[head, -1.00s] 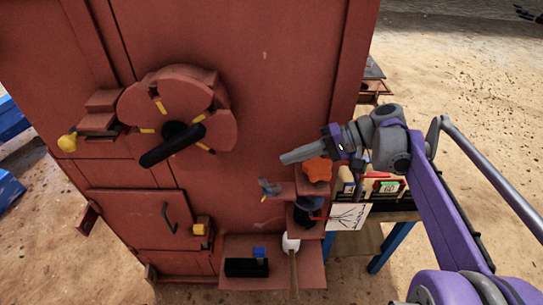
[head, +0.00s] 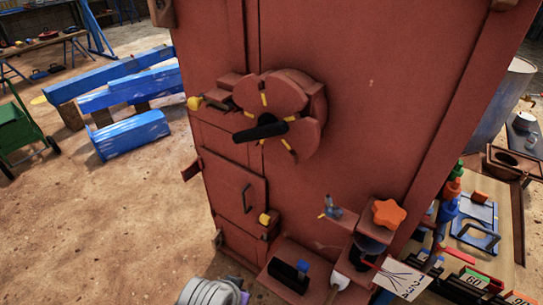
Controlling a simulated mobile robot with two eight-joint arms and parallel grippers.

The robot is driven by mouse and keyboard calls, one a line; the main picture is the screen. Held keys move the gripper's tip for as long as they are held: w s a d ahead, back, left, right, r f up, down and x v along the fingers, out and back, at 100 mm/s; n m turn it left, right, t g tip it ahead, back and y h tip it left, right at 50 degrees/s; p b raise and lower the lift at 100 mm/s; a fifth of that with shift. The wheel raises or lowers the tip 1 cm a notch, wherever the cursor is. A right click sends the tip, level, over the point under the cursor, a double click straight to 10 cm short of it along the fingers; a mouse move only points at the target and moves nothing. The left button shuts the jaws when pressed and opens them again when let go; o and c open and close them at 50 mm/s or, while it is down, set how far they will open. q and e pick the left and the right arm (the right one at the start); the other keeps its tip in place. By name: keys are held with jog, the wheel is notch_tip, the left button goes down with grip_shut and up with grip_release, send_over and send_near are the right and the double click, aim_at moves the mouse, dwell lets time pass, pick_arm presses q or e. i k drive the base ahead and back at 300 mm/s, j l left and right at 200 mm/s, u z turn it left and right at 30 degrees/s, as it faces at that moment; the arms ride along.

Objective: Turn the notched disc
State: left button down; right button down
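The notched disc (head: 285,92) is red-brown with notches and yellow marks around its face. It stands upright on the front of the tall red-brown machine housing (head: 375,110), left of its middle. A black bar handle (head: 258,131) sticks out from its hub and points left and slightly down. Neither of my grippers shows. A grey and purple part at the bottom edge looks like one of my arm links, and nothing of mine touches the disc.
Below the disc are a small door with a black handle (head: 247,198), a ledge with a black block (head: 289,275), and an orange star knob (head: 389,214). A cluttered bench (head: 505,235) stands at right. Blue beams (head: 130,90) lie at left; sandy ground between is clear.

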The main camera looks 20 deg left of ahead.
aim_at(270, 117)
jog(key=j+z, duration=0.2)
jog(key=z, duration=0.2)
jog(key=j+z, duration=0.2)
jog(key=z, duration=0.15)
jog(key=j+z, duration=0.2)
jog(key=z, duration=0.2)
jog(key=k+j+z, duration=0.15)
jog(key=j, duration=0.2)
jog(key=j+z, duration=0.15)
jog(key=j, duration=0.2)
jog(key=k+j+z, duration=0.15)
jog(key=j, duration=0.2)
